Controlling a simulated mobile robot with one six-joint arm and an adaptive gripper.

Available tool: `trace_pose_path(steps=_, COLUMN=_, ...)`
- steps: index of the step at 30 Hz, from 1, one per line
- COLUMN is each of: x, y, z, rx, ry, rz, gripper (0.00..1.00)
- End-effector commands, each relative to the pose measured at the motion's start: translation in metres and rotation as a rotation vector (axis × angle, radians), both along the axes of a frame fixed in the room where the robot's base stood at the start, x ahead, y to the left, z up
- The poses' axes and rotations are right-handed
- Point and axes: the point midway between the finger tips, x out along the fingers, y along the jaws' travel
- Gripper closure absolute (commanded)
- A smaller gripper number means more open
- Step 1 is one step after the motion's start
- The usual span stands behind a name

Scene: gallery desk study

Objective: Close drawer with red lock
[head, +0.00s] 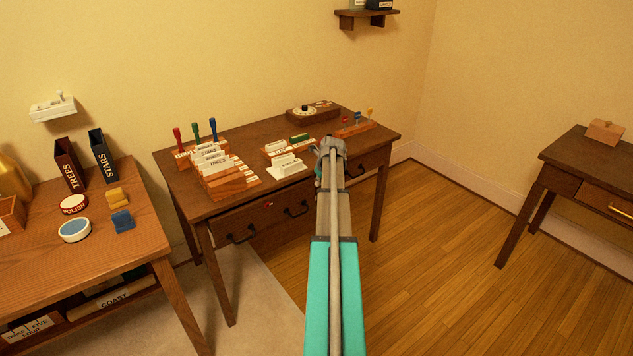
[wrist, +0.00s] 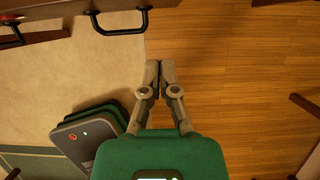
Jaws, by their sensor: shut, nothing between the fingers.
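The dark wooden desk (head: 245,150) has a wide left drawer (head: 268,218) with two black handles. A small red lock (head: 269,204) shows high on its front, between the handles. How far this drawer stands out is hard to tell. My gripper (head: 330,148) appears at the desk's front edge, right of the red-lock drawer, with my arm hiding part of the desk front. In the wrist view my gripper (wrist: 160,64) is shut and empty over the floor, apart from the drawer handle (wrist: 117,22) at upper left.
Card holders (head: 222,175), stamps and a small box (head: 312,110) stand on the desk. A second drawer front (head: 370,164) is at right. A lighter table (head: 100,250) stands at left, another desk (head: 570,155) at far right. Open wooden floor (head: 430,250) lies between the desks.

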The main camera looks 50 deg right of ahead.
Motion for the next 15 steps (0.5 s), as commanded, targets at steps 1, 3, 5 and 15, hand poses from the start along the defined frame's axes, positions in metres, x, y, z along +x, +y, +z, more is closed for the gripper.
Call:
trace_pose_path(steps=1, x=-0.002, y=0.001, z=0.009, rx=0.000, ry=0.000, rz=0.000, gripper=1.00)
trace_pose_path(steps=3, x=-0.004, y=0.002, z=0.015, rx=0.000, ry=0.000, rz=0.000, gripper=1.00)
trace_pose_path(steps=5, x=-0.006, y=0.003, z=0.020, rx=0.000, ry=0.000, rz=0.000, gripper=1.00)
trace_pose_path(steps=15, x=-0.015, y=0.007, z=0.046, rx=0.001, ry=0.000, rz=0.001, gripper=1.00)
